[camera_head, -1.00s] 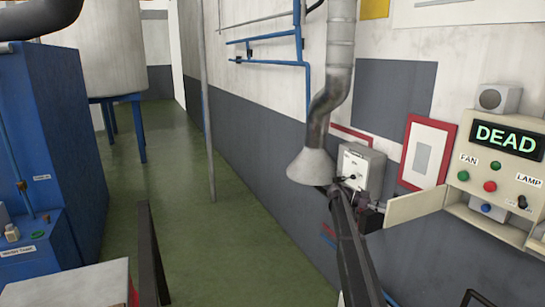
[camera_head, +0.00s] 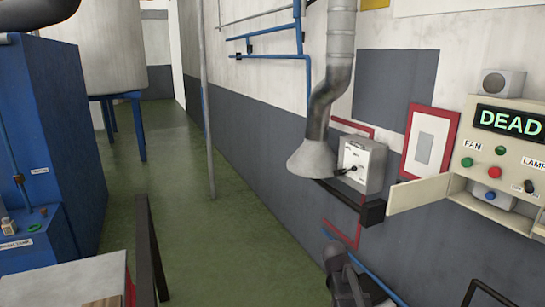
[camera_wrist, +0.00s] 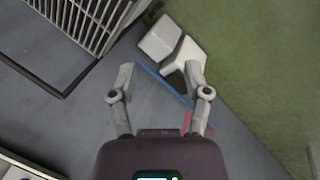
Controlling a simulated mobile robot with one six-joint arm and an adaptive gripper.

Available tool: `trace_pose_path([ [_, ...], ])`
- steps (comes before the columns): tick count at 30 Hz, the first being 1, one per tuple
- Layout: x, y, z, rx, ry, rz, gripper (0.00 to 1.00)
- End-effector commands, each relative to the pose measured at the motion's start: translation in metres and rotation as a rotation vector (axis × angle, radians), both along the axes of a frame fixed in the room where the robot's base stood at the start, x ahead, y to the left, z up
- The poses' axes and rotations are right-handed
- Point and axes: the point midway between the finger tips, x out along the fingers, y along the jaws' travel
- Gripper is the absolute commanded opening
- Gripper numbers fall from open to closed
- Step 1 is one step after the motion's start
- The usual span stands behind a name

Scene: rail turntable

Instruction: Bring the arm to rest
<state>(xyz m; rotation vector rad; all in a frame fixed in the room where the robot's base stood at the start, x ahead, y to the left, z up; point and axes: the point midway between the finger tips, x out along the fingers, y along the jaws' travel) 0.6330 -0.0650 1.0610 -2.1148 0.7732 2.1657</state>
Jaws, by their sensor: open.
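My gripper (camera_wrist: 160,80) is open in the wrist view, with its two fingers apart and nothing held between them. Pale blocky shapes lie just beyond the fingertips, and I cannot tell what they are. In the head view a dark part of my arm (camera_head: 342,277) shows low at the bottom edge, below the wall box and apart from it. The grey switch box (camera_head: 372,160) on the wall has a dark lever at its left side.
A cream control panel (camera_head: 490,155) reads DEAD, with its flap out to the left. A grey duct hood (camera_head: 312,160) hangs beside the switch box. A blue cabinet (camera_head: 60,140) stands at the left. The green floor (camera_head: 200,235) between is clear. A metal grating (camera_wrist: 85,22) shows in the wrist view.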

Motion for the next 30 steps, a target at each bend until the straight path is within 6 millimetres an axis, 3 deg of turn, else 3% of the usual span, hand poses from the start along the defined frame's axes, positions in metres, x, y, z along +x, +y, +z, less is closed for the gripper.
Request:
trace_pose_path([
  [1, -0.028, 0.012, -0.009, 0.059, 0.004, 0.059, 0.62],
  [3, -0.049, 0.028, -0.016, 0.137, 0.003, 0.146, 0.62],
  [9, -0.087, 0.06, -0.026, 0.294, -0.012, 0.322, 0.62],
  [14, -0.096, 0.064, -0.027, 0.338, -0.023, 0.363, 0.62],
  [30, -0.095, 0.065, -0.031, 0.34, -0.022, 0.367, 0.62],
])
